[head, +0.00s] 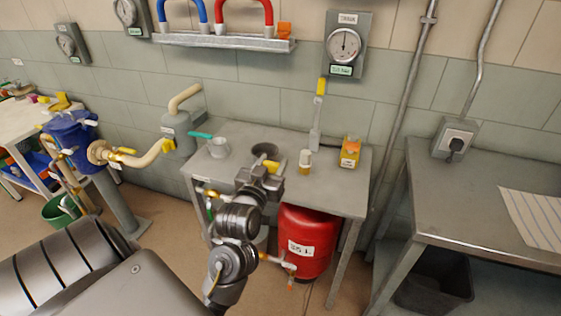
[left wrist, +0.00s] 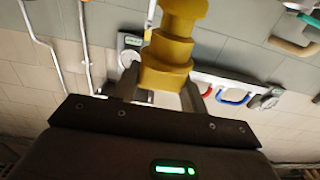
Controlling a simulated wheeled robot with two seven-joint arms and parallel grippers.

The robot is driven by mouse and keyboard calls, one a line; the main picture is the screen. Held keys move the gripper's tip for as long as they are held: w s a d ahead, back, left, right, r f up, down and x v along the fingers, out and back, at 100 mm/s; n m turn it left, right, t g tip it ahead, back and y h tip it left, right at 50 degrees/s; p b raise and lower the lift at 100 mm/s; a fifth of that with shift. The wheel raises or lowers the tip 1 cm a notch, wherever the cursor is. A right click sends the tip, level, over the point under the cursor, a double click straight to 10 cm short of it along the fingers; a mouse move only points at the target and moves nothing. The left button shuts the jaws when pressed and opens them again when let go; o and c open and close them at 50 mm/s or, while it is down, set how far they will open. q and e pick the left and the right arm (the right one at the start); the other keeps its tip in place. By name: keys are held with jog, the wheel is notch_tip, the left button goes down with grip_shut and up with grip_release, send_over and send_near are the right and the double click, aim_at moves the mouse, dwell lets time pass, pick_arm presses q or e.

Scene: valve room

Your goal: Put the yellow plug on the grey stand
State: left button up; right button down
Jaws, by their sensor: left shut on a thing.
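The yellow plug (left wrist: 168,50), a stepped round piece, is between the two fingers of my left gripper (head: 268,172) in the left wrist view. The gripper is shut on it. In the head view a small bit of yellow (head: 272,166) shows at the fingertips, and the gripper is in front of the grey table (head: 335,192). A dark grey round piece (head: 265,150) shows just behind the gripper and is partly hidden. I cannot tell whether it is the grey stand, or whether the plug touches anything. My right gripper is not in view.
A red tank (head: 305,240) is underneath. Another grey table (head: 465,190) is at the right.

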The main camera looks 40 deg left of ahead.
pick_arm(q)
jog(key=w+a+f, duration=0.8)
jog(key=w+f, duration=0.1)
jog(key=w, duration=0.1)
jog(key=shift+w+f, duration=0.15)
jog(key=shift+w, duration=0.1)
notch_tip(320, 180, down, 3)
jog(key=shift+w+a+r+p, duration=0.1)
jog(key=shift+w+a+p, duration=0.05)
jog(key=shift+p, duration=0.4)
jog(key=shift+f, duration=0.35)
jog(key=shift+f, duration=0.1)
jog(key=o, duration=1)
